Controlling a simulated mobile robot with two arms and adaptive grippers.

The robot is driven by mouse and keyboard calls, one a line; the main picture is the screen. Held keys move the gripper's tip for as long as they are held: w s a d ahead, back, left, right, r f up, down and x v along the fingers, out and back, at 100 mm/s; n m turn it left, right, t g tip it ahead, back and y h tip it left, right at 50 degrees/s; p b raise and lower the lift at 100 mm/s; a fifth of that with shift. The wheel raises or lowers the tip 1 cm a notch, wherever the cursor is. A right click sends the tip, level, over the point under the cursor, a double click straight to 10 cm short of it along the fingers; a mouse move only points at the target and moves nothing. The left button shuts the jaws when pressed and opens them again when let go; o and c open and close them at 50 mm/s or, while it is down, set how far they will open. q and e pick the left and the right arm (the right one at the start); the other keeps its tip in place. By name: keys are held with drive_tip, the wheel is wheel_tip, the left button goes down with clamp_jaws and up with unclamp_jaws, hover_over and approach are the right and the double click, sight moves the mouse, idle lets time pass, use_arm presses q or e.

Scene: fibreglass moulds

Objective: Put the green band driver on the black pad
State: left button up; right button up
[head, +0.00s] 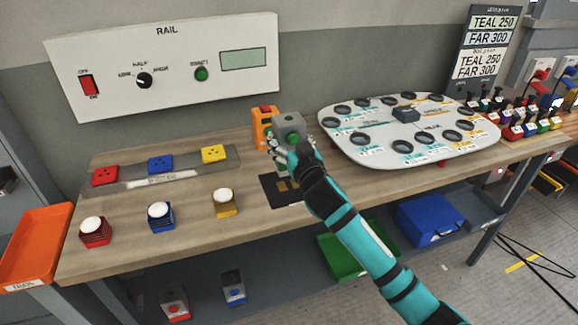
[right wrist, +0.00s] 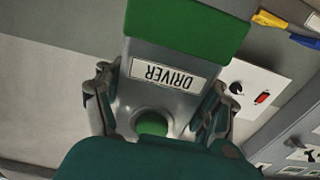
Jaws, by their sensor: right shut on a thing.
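The driver (head: 289,124) is a grey block with a green round part facing the head camera. In the right wrist view it fills the middle (right wrist: 180,40), with a broad green band and a label reading DRIVER, upside down. My right gripper (head: 283,153) is shut on it, one finger on each side in the right wrist view. The black pad (head: 270,196) lies on the bench just below and in front of the gripper, with brown marks on it, partly covered by my arm. I cannot tell the driver's height above the bench. My left gripper is not in view.
An orange device (head: 264,117) stands just left of the driver. A grey strip with red, blue and yellow blocks (head: 160,165) and several white-topped buttons (head: 161,215) are left. A white board with dark round sockets (head: 405,133) is right. Bare bench (head: 195,240) lies in front.

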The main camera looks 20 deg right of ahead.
drive_tip(key=shift+f, duration=2.65)
drive_tip(key=o, duration=1.1)
drive_tip(key=shift+f+b, duration=0.2)
drive_tip(key=shift+b, duration=0.1)
drive_tip(key=o, duration=0.6)
drive_tip(key=shift+r, duration=0.15)
drive_tip(key=s+b, duration=0.1)
drive_tip(key=s, duration=1.1)
drive_tip(key=shift+d, duration=0.15)
